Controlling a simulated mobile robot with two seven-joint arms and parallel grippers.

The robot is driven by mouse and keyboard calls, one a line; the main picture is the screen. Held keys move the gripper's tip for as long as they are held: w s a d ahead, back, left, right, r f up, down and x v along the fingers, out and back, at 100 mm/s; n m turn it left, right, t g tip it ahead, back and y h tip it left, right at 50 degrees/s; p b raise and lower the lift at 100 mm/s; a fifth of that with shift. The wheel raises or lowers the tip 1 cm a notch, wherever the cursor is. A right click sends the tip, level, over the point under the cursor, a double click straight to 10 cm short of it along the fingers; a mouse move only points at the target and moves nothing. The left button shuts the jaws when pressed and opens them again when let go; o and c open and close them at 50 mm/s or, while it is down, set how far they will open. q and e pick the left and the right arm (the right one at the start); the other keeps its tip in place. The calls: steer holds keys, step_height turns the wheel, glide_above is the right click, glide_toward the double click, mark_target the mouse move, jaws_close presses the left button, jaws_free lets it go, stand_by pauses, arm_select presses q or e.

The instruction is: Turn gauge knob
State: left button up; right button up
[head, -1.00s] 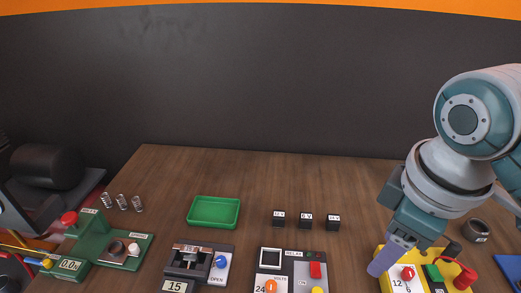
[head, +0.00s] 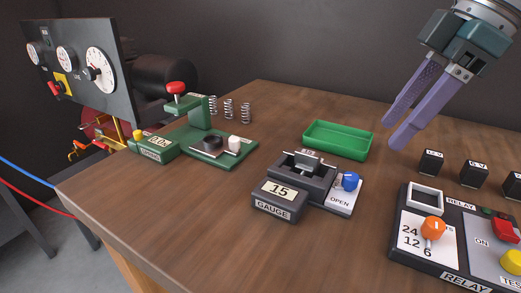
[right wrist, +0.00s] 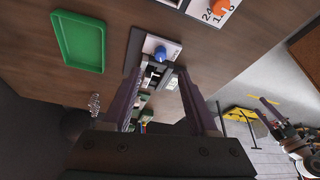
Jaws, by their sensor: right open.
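The gauge (head: 279,198) is a dark block on the wooden bench reading 15, with a clamp-like fixture behind it. Its blue knob (head: 350,181) sits on a white plate marked OPEN, to the fixture's right. My right gripper (head: 393,136) is open and empty, in the air above and behind the knob, near the green tray. In the right wrist view the blue knob (right wrist: 160,53) shows beyond the gap between the fingertips (right wrist: 160,75), apart from them.
A green tray (head: 338,140) lies behind the gauge. The relay box (head: 434,262) with an orange knob (head: 432,228) stands at right, with small black blocks (head: 431,162) behind it. A green press station (head: 207,145) and springs (head: 228,110) are left. Bare bench lies in front.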

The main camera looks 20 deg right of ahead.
mark_target(356, 176)
steer(key=x, duration=0.9)
steer(key=shift+f, duration=0.25)
jaws_close()
